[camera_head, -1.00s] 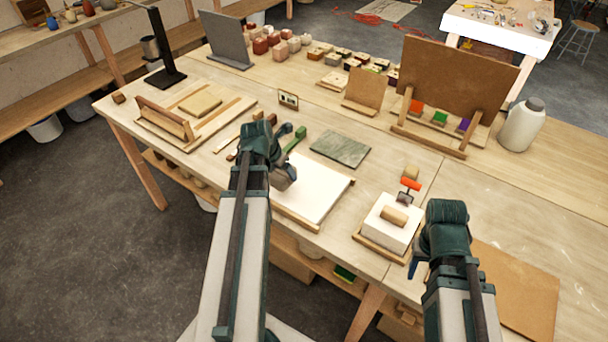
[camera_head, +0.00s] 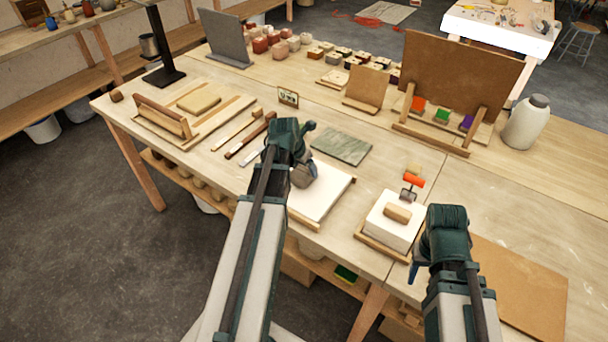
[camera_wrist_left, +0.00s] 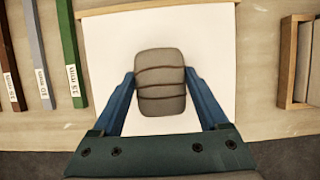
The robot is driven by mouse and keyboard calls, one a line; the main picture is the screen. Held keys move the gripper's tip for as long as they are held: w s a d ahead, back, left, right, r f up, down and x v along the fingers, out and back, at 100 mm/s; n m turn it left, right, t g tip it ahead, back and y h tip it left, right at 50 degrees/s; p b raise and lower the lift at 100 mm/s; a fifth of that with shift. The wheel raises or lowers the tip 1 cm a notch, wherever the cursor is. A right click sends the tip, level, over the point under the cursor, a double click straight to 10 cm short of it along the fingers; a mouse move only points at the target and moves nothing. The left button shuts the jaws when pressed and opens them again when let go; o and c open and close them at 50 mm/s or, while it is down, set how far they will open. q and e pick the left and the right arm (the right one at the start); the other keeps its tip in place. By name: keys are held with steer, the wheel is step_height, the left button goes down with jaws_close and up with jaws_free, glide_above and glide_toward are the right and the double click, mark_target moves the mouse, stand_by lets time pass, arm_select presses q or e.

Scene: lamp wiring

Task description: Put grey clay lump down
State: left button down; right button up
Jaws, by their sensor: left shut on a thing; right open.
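The grey clay lump (camera_wrist_left: 160,83) is a rounded block with dark lines across it. My left gripper (camera_wrist_left: 160,88) is shut on it, one finger on each side. In the head view the lump (camera_head: 303,174) hangs at my left gripper (camera_head: 306,168), over the white board (camera_head: 321,201). The board (camera_wrist_left: 110,60) fills the middle of the left wrist view behind the lump. I cannot tell whether the lump touches the board. My right gripper (camera_head: 414,270) is open, low beside the white block, with its fingertips mostly hidden by the arm.
A white block with a wooden piece (camera_head: 397,213) on it stands right of the board. A green-grey slab (camera_head: 342,146) lies behind the board. Labelled sticks (camera_wrist_left: 68,50) lie left of the board. A red-handled roller (camera_head: 413,182) stands behind the block.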

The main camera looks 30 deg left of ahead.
arm_select(q)
steer(key=shift+f, duration=0.3)
arm_select(e)
steer(key=shift+f, duration=0.3)
arm_select(q)
steer(key=shift+f, duration=0.15)
arm_select(e)
steer(key=shift+f, duration=0.15)
arm_select(q)
jaws_free()
steer(key=p+v, duration=1.1)
steer(key=v, duration=0.1)
arm_select(e)
step_height(320, 180, up, 11)
steer(key=shift+r, duration=0.2)
arm_select(q)
steer(key=shift+d, duration=0.1)
